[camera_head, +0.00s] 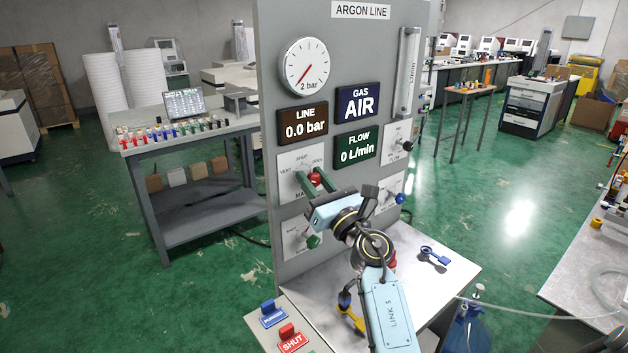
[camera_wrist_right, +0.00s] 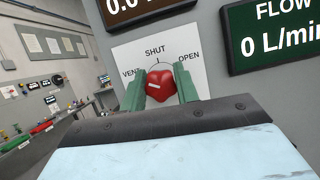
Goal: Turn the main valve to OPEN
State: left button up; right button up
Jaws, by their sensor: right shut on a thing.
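The main valve is a red knob (camera_head: 315,179) on a white plate (camera_head: 290,165) marked VENT, SHUT and OPEN. In the right wrist view the red knob (camera_wrist_right: 160,86) sits between the two green fingers of my right gripper (camera_wrist_right: 159,88), which is shut on it. A small pale mark shows on the knob's face; which label the knob points to is hard to tell. In the head view my right gripper (camera_head: 310,182) reaches the panel from the front, and its arm hides part of the plate. My left gripper is not in view.
The grey panel (camera_head: 268,120) carries a gauge (camera_head: 306,65), displays reading LINE 0.0 bar, GAS AIR and FLOW 0 L/min, a green knob (camera_head: 313,241), a blue knob (camera_head: 400,198) and a black knob (camera_head: 408,146). A SHUT tag (camera_head: 291,340) lies on the ledge in front.

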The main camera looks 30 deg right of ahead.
jog(key=shift+r+m+h+p, duration=0.15)
jog(key=shift+m+h+p, duration=0.75)
jog(key=shift+m, duration=0.4)
jog(key=m+g+h+p, duration=0.1)
jog(key=m+p, duration=0.2)
jog(key=m, duration=0.1)
jog(key=m+g+h+p, duration=0.1)
jog(key=m+h+p, duration=0.1)
jog(key=m+p, duration=0.1)
jog(key=m+g+h+p, duration=0.1)
jog(key=m+p, duration=0.3)
jog(key=m, duration=0.2)
jog(key=shift+d+h, duration=0.1)
jog(key=shift+h, duration=0.2)
jog(key=shift+m+p, duration=0.35)
jog(key=shift+m, duration=0.15)
jog(key=shift+m+g+p, duration=0.35)
jog(key=shift+m+g, duration=0.15)
jog(key=shift+m, duration=0.4)
jog(key=shift+f+m+g, duration=0.2)
jog(key=shift+m+g, duration=0.3)
jog(key=shift+m, duration=0.4)
jog(key=m+g, duration=0.1)
jog(key=m, duration=0.2)
jog(key=shift+f, duration=0.1)
jog(key=shift+m+g+y, duration=0.6)
jog(key=shift+m+g, duration=0.1)
jog(key=shift+m, duration=1.1)
jog(key=shift+f, duration=0.1)
